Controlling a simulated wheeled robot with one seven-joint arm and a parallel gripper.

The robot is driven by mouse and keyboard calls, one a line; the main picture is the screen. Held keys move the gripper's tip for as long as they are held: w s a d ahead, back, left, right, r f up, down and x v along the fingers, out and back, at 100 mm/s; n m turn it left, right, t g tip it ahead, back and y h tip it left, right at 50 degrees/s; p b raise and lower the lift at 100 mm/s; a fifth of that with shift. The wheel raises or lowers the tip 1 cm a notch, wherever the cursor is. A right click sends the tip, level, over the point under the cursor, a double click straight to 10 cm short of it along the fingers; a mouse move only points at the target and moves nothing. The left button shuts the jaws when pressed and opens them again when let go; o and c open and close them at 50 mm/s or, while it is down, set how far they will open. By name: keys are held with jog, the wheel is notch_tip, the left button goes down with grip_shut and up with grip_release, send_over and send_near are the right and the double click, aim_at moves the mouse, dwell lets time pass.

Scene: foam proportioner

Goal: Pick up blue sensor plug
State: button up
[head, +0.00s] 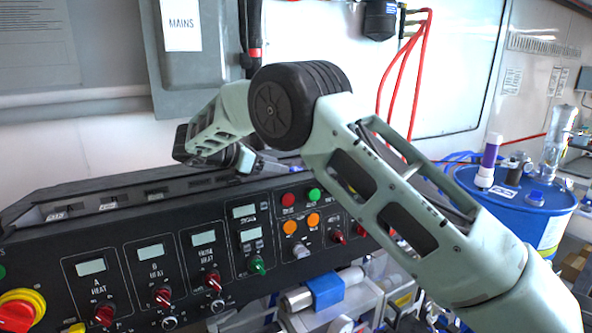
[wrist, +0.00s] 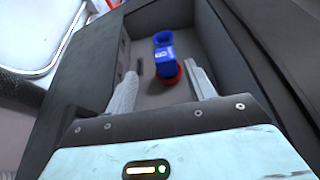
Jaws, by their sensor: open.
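The blue sensor plug (wrist: 164,51) shows in the wrist view, inside a dark grey recess or tray. A red round part (wrist: 171,76) sits at its near end. My gripper (wrist: 163,83) is open, with one finger on each side of the near end of the plug in the picture. I cannot tell how much height separates the fingers from the plug. In the head view my gripper (head: 268,166) is over the top ledge of the black control panel, partly hidden by my arm. The plug is not visible in the head view.
The recess has raised dark walls (wrist: 221,45) close around the plug. The black control panel (head: 190,265) with knobs and buttons stands below. A grey MAINS box (head: 190,75) is on the wall behind. A blue drum (head: 520,215) stands at right.

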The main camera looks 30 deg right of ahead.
aim_at(296, 168)
jog(key=p+x, duration=0.1)
jog(key=x, duration=0.3)
jog(key=shift+r, duration=0.1)
jog(key=p+x, duration=0.2)
jog(key=s+p+x, duration=0.1)
jog(key=p+x, duration=0.1)
jog(key=shift+d+r+p, duration=0.1)
jog(key=shift+d+p, duration=0.05)
jog(key=shift+p, duration=0.2)
jog(key=shift+w+d+f, duration=0.1)
jog(key=shift+d+f, duration=0.3)
jog(key=shift+f, duration=0.05)
jog(key=c, duration=1.1)
